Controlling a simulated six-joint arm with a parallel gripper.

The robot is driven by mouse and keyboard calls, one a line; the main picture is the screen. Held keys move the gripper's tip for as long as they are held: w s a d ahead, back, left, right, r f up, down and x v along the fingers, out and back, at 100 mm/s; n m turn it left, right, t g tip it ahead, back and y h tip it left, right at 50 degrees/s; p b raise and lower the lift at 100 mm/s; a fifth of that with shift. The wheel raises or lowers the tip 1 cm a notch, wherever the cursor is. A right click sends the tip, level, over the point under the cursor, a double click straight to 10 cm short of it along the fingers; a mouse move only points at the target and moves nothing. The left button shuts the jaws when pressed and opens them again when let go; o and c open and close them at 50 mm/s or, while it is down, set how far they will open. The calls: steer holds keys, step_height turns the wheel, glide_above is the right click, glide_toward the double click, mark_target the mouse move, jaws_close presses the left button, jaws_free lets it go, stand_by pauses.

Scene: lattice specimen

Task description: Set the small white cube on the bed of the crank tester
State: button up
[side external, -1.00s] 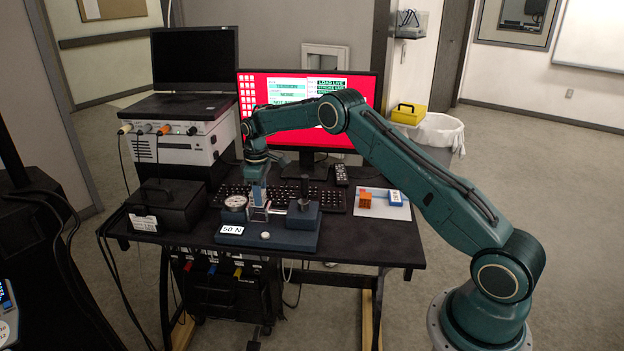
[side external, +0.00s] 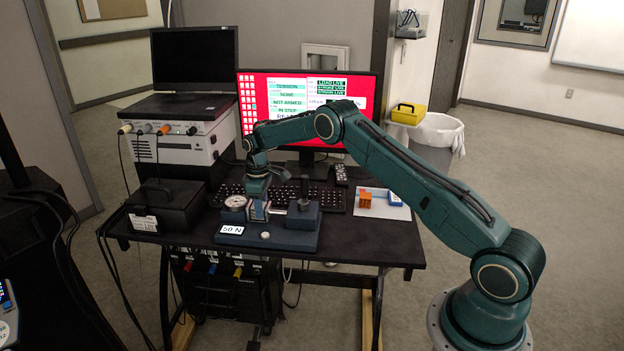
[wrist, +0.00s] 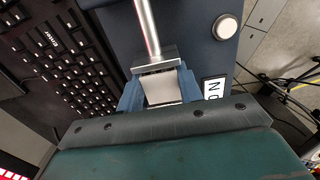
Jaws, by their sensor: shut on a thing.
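The small white cube (wrist: 160,88) is between the blue fingers of my gripper (wrist: 159,93) in the wrist view. My gripper (side external: 258,211) is shut on it, low over the crank tester. The crank tester (side external: 290,236) has a dark blue base, a round dial (side external: 234,203) on its left and a "50 N" label. In the wrist view a metal plate (wrist: 155,62) on a rod (wrist: 147,25) lies right beside the cube. The fingers mostly hide the cube in the side view. I cannot tell whether its underside touches the bed.
A pale mat (side external: 384,212) with an orange block (side external: 366,199) and a blue-and-white box (side external: 395,198) lies to the right. A keyboard (side external: 335,193) and red monitor (side external: 372,90) are behind. A black box (side external: 168,204) stands left. The table's front right is clear.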

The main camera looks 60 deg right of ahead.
steer(key=shift+f, duration=0.35)
stand_by(0.5)
steer(key=o, duration=1.5)
steer(key=shift+r, duration=0.2)
steer(key=shift+r, duration=2.35)
steer(key=shift+r, duration=0.15)
step_height(320, 180, up, 14)
steer(key=shift+f, duration=0.2)
